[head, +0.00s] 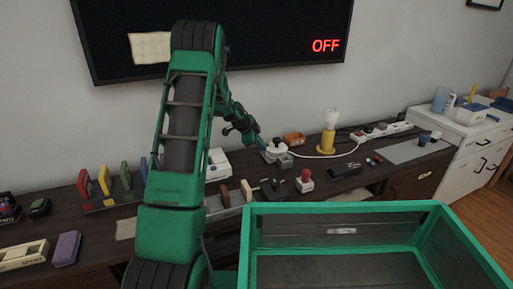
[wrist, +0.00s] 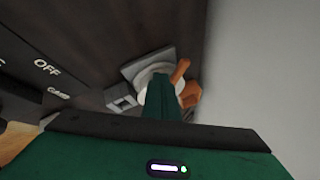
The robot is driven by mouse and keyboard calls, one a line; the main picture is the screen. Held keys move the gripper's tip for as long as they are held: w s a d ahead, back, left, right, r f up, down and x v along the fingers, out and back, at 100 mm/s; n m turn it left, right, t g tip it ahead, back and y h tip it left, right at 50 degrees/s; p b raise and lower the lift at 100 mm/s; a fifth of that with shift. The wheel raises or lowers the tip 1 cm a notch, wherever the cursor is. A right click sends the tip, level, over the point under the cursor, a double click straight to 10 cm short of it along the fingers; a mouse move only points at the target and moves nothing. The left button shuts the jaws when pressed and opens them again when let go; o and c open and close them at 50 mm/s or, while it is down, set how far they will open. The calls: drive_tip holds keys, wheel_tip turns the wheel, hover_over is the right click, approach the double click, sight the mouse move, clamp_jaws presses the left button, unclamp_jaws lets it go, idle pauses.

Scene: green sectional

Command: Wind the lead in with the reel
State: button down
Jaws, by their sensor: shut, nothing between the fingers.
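The reel (head: 276,147) is a white drum on a grey base on the dark bench. In the wrist view the reel (wrist: 146,72) shows partly behind my fingers, with an orange-brown knob (wrist: 180,70) standing up at its edge. The white lead (head: 318,156) runs from the reel along the bench to the right, past the yellow lamp, toward the power strip. My gripper (head: 260,141) is shut and empty, with its tips right at the reel's drum; it also shows in the wrist view (wrist: 161,95). Whether the tips touch the drum or knob cannot be told.
An orange box (head: 293,139) sits just behind the reel. The yellow lamp (head: 328,142) and the white power strip (head: 385,131) stand to the right. A red-knobbed button (head: 305,180) is in front. The green-rimmed tray (head: 345,207) fills the foreground. The wall screen reads OFF.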

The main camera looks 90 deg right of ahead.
drive_tip(key=shift+d, duration=0.35)
drive_tip(key=shift+w+d, duration=0.1)
drive_tip(key=shift+w, duration=0.05)
